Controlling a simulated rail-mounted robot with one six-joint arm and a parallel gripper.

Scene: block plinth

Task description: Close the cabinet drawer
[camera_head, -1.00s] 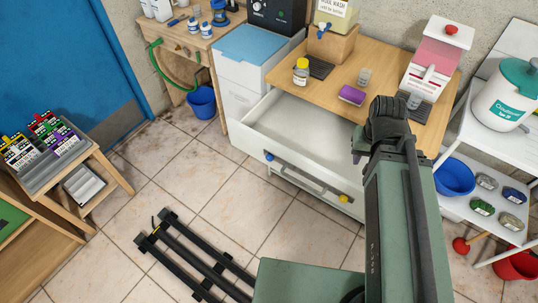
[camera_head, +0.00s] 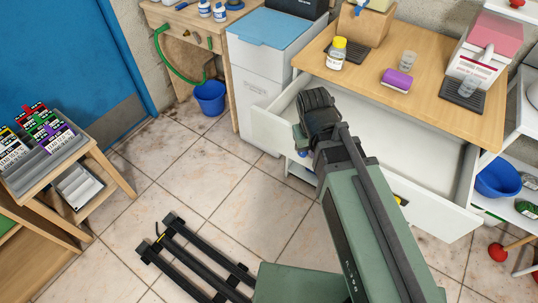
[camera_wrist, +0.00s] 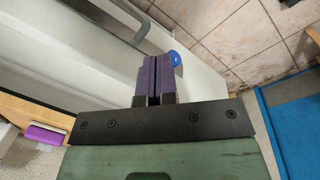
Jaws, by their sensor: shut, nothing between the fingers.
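The white cabinet drawer (camera_head: 413,143) stands open below the wooden top, with its empty inside showing. Its front panel (camera_head: 440,217) runs across behind my arm. A blue knob (camera_head: 303,154) is near the front's left end, and it also shows in the wrist view (camera_wrist: 175,58). A yellow knob (camera_head: 399,200) is partly hidden by my arm. The grey handle (camera_wrist: 138,28) shows in the wrist view. My gripper (camera_wrist: 153,62) is shut and empty, its purple fingers over the drawer front beside the blue knob. I cannot tell whether they touch it.
On the wooden top (camera_head: 440,103) are a yellow-lidded jar (camera_head: 337,55), a purple block (camera_head: 397,79) and a glass (camera_head: 408,60). A blue-topped white cabinet (camera_head: 262,75) stands left of the drawer. A blue bucket (camera_head: 210,98) is on the floor.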

